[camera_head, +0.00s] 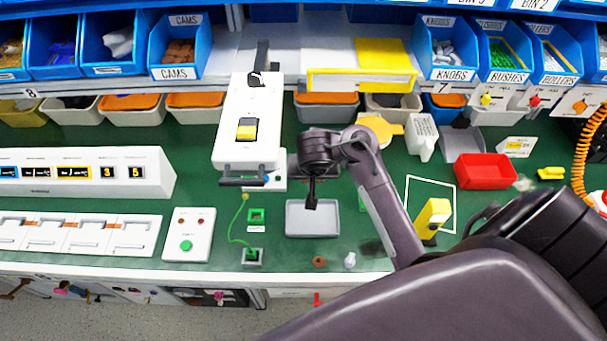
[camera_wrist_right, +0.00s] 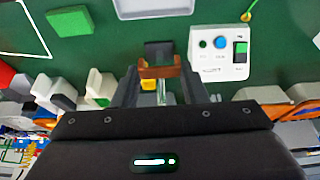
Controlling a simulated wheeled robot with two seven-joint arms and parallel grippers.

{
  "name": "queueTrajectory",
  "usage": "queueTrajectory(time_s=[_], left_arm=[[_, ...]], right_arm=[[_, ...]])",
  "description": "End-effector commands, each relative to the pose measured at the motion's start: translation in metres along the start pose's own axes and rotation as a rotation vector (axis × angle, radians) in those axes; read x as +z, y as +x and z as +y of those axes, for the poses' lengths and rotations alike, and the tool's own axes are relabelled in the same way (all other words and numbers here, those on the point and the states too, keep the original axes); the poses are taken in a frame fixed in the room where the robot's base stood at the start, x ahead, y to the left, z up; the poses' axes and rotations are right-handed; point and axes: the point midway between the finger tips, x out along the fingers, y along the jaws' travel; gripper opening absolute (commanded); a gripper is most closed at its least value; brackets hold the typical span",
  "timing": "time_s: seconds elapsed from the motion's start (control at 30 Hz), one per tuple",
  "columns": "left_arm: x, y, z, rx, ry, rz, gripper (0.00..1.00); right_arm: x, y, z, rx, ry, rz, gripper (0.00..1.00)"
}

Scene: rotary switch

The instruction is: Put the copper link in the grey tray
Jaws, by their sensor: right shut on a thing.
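The grey tray (camera_head: 312,228) lies on the green bench top in the middle of the head view; its edge shows at the top of the right wrist view (camera_wrist_right: 155,14). My right gripper (camera_head: 311,200) points down and overlaps the tray's far edge in the head view. In the wrist view the right gripper (camera_wrist_right: 160,78) is shut on the copper link (camera_wrist_right: 160,71), a brown piece across its fingers. A dark square piece shows just beyond the link; I cannot tell whether it belongs to it. The tray's visible floor looks bare. My left gripper is not in view.
A tall white unit with a yellow switch (camera_head: 247,128) stands left of the right gripper. A white panel (camera_wrist_right: 221,52) is beside it in the wrist view. A red bin (camera_head: 485,171) and a yellow block (camera_head: 432,218) stand to the right. A brown ring (camera_head: 319,262) lies in front of the tray.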

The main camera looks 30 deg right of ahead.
Motion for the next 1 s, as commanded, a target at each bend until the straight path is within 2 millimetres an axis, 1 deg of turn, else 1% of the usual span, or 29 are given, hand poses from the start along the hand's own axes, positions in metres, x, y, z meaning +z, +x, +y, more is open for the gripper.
queueTrajectory(time_s=[0.07,0.17,0.3,0.4,0.5,0.6,0.7,0.8,0.87,1.0], left_arm=[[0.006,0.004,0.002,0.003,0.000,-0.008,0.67],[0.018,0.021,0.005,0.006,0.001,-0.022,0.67],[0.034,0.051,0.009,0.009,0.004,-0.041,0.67],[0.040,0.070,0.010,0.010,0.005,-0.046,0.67],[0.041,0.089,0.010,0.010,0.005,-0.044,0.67],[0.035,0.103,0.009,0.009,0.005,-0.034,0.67],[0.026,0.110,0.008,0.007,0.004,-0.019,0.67],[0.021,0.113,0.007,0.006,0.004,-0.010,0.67],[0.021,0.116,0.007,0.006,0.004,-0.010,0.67],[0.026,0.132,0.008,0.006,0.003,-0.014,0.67]], right_arm=[[0.001,0.009,0.005,0.007,0.008,0.000,0.17],[0.010,0.031,0.007,0.010,0.010,0.000,0.17],[0.025,0.069,0.007,0.012,0.008,0.000,0.17],[0.035,0.092,0.007,0.012,0.008,0.002,0.17],[0.045,0.115,0.007,0.010,0.009,0.001,0.17],[0.052,0.133,0.006,0.010,0.010,0.002,0.17],[0.057,0.143,0.006,0.008,0.011,0.002,0.17],[0.059,0.148,0.005,0.007,0.012,0.001,0.17],[0.061,0.153,0.005,0.007,0.012,0.001,0.17],[0.070,0.175,0.006,0.008,0.012,0.000,0.17]])
